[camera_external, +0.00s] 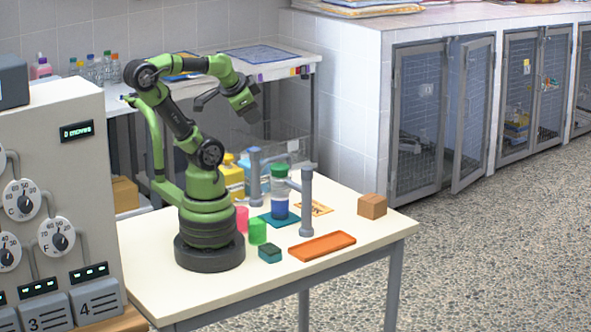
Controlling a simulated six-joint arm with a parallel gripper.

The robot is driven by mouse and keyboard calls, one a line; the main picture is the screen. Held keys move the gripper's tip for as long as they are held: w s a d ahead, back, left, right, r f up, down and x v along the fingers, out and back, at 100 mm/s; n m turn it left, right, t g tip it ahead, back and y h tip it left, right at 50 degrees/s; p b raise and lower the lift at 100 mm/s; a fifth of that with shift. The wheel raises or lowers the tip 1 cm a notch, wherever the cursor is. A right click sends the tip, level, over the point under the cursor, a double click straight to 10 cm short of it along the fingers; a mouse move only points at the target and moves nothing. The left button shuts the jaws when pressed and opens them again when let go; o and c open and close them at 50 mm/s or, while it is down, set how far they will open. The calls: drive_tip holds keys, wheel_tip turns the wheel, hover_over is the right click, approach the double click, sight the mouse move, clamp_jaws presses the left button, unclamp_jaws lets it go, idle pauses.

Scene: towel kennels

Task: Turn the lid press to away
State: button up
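A grey frame (307,205) with two upright posts and side arms stands on the cream table; it looks like the lid press, but no label confirms this. A clear jar with a green lid (279,170) and blue contents stands upright between the posts, on a teal mat (268,219). The near arm of the frame reaches toward the jar; I cannot tell whether they touch. My gripper (246,112) is raised above and behind the frame, apart from it and tilted downward. Its fingers are small and dark, so their opening cannot be told. I see nothing held.
Pink (241,219) and green (257,231) cylinders and a teal block (270,253) stand near my base. An orange tray (322,246) lies in front and a brown block (372,206) sits right. A yellow container (233,176) stands behind. A dial panel (60,160) is at left.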

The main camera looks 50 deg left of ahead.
drive_tip(key=o, duration=0.4)
drive_tip(key=w+d+f+m+g+h, duration=0.1)
drive_tip(key=w+d+m+g, duration=0.1)
drive_tip(key=w, duration=0.4)
drive_tip(key=shift+w+d+f+m+g, duration=0.15)
drive_tip(key=shift+w+d+m+g, duration=0.2)
drive_tip(key=shift+d+g, duration=0.35)
drive_tip(key=m+g+h, duration=0.1)
drive_tip(key=m+g, duration=0.1)
drive_tip(key=g, duration=0.2)
hover_over(307, 168)
wheel_tip(307, 168, down, 4)
drive_tip(key=shift+f, duration=0.25)
wheel_tip(307, 168, down, 10)
drive_tip(key=shift+r, duration=0.1)
clamp_jaws()
